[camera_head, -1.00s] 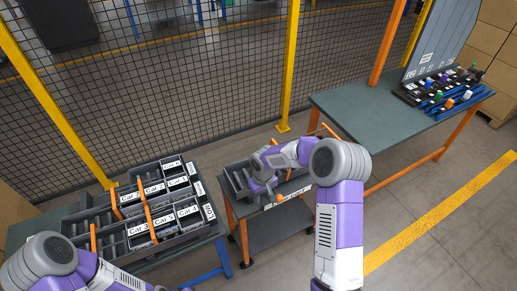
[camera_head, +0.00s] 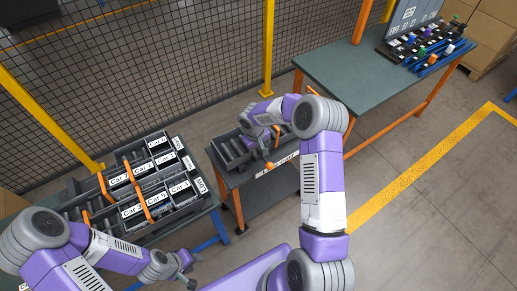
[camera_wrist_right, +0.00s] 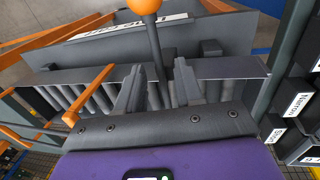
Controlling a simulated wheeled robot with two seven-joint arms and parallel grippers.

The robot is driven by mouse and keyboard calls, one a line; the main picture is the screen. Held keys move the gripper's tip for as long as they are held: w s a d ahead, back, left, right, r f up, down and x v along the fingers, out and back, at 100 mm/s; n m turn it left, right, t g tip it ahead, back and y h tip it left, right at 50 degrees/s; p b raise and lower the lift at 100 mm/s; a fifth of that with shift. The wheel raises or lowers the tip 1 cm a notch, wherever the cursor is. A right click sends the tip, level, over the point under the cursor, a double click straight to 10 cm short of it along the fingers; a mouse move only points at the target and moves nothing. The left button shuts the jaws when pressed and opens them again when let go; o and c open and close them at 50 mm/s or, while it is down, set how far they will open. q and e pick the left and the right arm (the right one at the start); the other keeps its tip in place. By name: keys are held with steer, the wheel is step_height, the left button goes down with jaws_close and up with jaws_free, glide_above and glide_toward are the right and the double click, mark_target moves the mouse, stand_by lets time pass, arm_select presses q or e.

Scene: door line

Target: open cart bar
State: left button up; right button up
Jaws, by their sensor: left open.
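The cart (camera_head: 229,177) stands in the middle of the head view, with a dark slotted tray on top and a white label on its front. A dark lever with an orange ball knob (camera_head: 269,165) rises at the tray's front; the knob also shows in the right wrist view (camera_wrist_right: 145,5). An orange bar (camera_wrist_right: 91,94) crosses the tray in that view. My right gripper (camera_wrist_right: 159,72) is open over the tray, its fingers on either side of the lever in the picture; contact cannot be told. My left gripper (camera_head: 192,272) is open and empty, in front of the rack table.
A rack of labelled bins (camera_head: 154,181) with orange bars stands left of the cart. A green-topped table (camera_head: 362,72) with parts stands behind right. A mesh fence with yellow posts (camera_head: 268,50) runs behind. Floor at the right is clear.

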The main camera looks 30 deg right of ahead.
steer(key=shift+c, duration=0.5)
jaws_close()
stand_by(0.8)
